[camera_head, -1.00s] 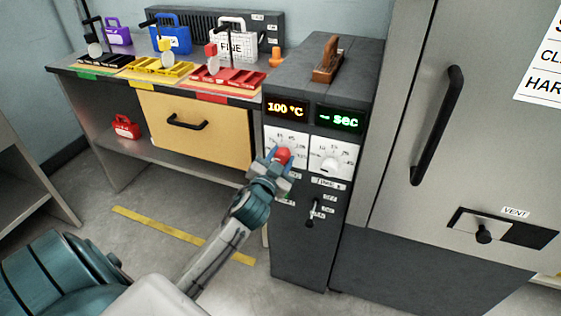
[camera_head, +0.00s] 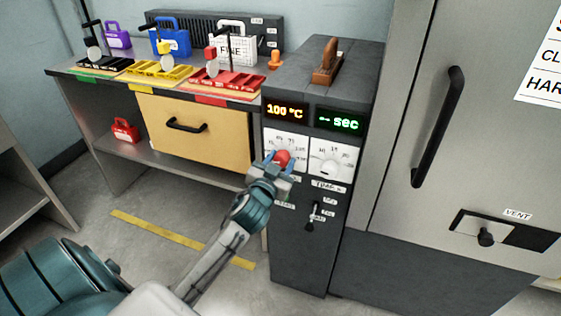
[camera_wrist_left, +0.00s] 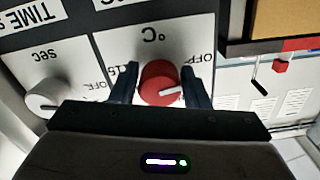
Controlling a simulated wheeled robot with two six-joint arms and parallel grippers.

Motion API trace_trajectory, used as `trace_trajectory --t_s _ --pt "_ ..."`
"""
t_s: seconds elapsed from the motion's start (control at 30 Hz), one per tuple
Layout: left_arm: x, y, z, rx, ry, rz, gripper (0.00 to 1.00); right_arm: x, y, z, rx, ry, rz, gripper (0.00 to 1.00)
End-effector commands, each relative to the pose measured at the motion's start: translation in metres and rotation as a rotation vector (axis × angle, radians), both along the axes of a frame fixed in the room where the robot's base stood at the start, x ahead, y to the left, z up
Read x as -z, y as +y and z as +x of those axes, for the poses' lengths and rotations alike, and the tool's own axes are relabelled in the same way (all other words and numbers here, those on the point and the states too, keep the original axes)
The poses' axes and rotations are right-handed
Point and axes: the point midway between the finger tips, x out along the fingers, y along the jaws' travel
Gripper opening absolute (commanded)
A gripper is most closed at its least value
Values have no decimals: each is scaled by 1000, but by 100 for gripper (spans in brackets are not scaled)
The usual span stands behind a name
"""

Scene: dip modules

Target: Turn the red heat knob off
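The red heat knob (camera_head: 282,158) sits on the left dial of the dark control box's front panel, below an orange display (camera_head: 286,111) reading 100 °C. My left gripper (camera_head: 280,161) is at the knob, with one finger on each side. In the left wrist view the red knob (camera_wrist_left: 161,83) is between the two dark fingertips, with no clear gap at either side, so the gripper (camera_wrist_left: 160,80) looks shut on it. The knob's white pointer line points right in that view. OFF marks are partly hidden by the fingers. My right gripper is not in view.
A white knob (camera_head: 330,165) sits close to the right of the red one, under a green "sec" display (camera_head: 339,120). A small black lever (camera_head: 312,216) is below. A steel door (camera_head: 470,120) stands to the right, a workbench (camera_head: 188,130) to the left.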

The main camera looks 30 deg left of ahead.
Motion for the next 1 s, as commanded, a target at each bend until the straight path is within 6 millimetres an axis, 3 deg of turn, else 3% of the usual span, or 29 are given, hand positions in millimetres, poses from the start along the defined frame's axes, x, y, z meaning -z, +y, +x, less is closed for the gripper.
trace_trajectory --t_s 0.07,0.47,0.8,1.0 --pt "0 0 0 0 0 1 58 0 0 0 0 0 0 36" --pt "0 -2 -8 0 0 2 59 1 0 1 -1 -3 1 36" --pt "2 -17 -69 2 2 2 59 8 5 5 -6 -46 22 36" --pt "1 -23 -96 0 1 2 59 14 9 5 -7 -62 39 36"
